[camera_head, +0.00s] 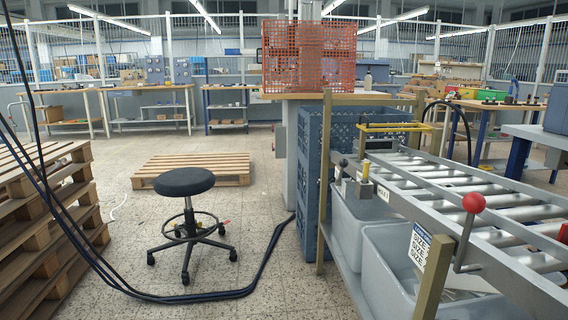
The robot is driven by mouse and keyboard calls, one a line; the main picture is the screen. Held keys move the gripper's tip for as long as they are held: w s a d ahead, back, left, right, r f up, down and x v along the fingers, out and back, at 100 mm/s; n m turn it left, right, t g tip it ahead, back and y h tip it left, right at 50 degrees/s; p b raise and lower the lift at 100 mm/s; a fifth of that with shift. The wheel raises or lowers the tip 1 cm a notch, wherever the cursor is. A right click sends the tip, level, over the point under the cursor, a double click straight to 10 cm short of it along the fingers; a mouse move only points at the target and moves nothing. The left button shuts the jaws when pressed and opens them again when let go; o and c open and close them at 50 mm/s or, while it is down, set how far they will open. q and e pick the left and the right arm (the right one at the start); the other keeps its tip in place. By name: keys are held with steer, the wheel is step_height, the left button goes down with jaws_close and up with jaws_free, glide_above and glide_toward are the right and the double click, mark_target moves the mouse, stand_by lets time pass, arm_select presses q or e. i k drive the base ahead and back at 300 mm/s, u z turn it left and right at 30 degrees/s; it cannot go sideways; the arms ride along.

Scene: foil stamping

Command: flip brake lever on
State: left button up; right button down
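A lever with a red ball knob (473,202) stands on the near side of the roller conveyor (440,185). Its bent metal rod runs from the knob down beside the frame. Farther along the same side, a small grey box (357,188) carries a short lever with a black knob (343,162) and a yellow-topped lever (366,166). No readable label shows which one is the brake lever. Neither of my grippers shows in the head view.
Grey bins (385,262) sit under the conveyor beside wooden posts. Stacked blue crates (313,165) stand behind. A black stool (184,182), dark cables on the floor and a pallet stack (45,225) are at left.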

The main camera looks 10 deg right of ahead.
mark_target(343, 162)
steer(key=u, duration=0.25)
steer(key=i, duration=1.6)
steer(key=z, duration=0.55)
